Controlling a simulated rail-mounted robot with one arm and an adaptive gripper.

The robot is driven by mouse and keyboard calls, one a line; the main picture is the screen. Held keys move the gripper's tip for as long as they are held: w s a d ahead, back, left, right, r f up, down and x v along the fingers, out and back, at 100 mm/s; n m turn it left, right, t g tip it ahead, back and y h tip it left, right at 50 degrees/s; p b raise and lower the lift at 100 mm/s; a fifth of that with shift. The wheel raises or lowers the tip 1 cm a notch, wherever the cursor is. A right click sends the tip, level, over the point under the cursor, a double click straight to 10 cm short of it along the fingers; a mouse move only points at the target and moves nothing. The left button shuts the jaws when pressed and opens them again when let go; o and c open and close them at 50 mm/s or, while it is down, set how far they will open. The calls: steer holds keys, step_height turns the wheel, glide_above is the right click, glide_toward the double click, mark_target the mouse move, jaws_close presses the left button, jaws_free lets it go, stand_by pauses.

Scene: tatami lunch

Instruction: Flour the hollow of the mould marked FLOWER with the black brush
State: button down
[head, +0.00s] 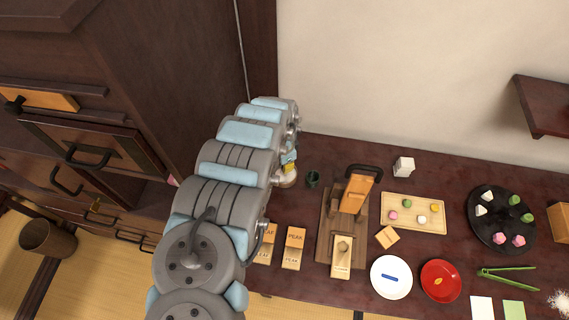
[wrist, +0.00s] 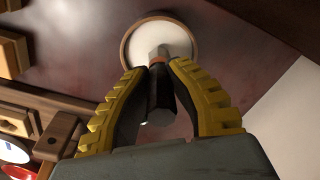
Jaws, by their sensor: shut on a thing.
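In the wrist view my gripper (wrist: 163,66) is shut on the black brush (wrist: 160,95), with its tip pointing into a round bowl of white flour (wrist: 183,38). Whether the tip touches the flour I cannot tell. In the head view my arm mostly hides the gripper and brush; part of the bowl (head: 288,181) shows below the gripper. A pale wooden mould (head: 341,264) with a round hollow lies on the brown board; its marking is too small to read. Moulds marked PEAK (head: 292,262) and LEAF (head: 268,231) lie left of the board, the latter partly hidden.
A small dark cup (head: 312,178) stands right of the bowl. Further right are a tray (head: 420,222), a white plate (head: 391,292), a red plate (head: 455,268), a dark round stand (head: 490,238) and green tongs (head: 508,282).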

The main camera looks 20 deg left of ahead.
steer(key=shift+r+p, duration=3.3)
steer(key=shift+r, duration=0.2)
steer(key=shift+d, duration=0.1)
steer(key=w+d+r+n, duration=0.2)
steer(key=w+d+r, duration=0.3)
steer(key=r, duration=0.3)
steer(key=w+d+r+n, duration=0.2)
steer(key=w+d+r, duration=0.2)
steer(key=d+r, duration=0.25)
steer(key=d+r+n, duration=0.2)
steer(key=d+r, duration=0.3)
steer(key=r, duration=0.3)
steer(key=d+r+n, duration=0.2)
steer(key=d+r, duration=0.2)
steer(key=r, duration=0.4)
step_height(320, 180, up, 18)
steer(key=p, duration=1.8)
steer(key=shift+s+f, duration=0.2)
steer(key=shift+s, duration=0.1)
